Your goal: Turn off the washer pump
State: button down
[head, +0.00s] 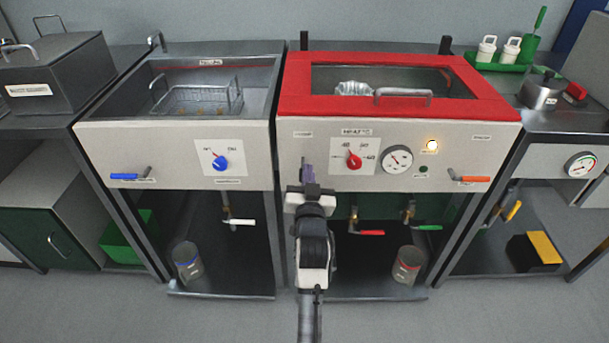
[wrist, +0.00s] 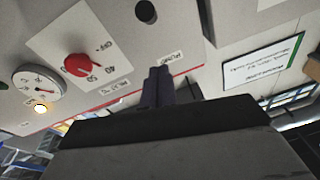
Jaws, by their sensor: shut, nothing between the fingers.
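The washer is the cabinet with the red-framed lid (head: 290,98) and a pale front panel (head: 462,157). A small label (head: 303,134) sits at the panel's upper left; in the wrist view the label (wrist: 170,58) appears to read PUMP. My gripper (head: 307,172) is at the panel's left part, below that label. In the wrist view its shut fingers (wrist: 158,75) point at the panel close by the label, holding nothing. A dark round part (wrist: 147,12) shows beyond the fingertips; whether it is the pump control is unclear. A lamp (head: 431,145) on the panel is lit.
Right of my gripper are a red heat dial (head: 353,161) and a round gauge (head: 397,159). Red-handled (head: 371,233) and green-handled (head: 428,227) valves sit below the panel. The neighbouring left unit has a blue dial (head: 220,163). The floor in front is clear.

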jog(key=shift+w+a+f, duration=0.2)
jog(key=shift+w+f, duration=0.35)
jog(key=shift+f, duration=0.35)
jog(key=shift+w+a+f, duration=0.2)
jog(key=shift+w+f, duration=0.3)
jog(key=shift+f, duration=0.4)
jog(key=shift+f, duration=0.1)
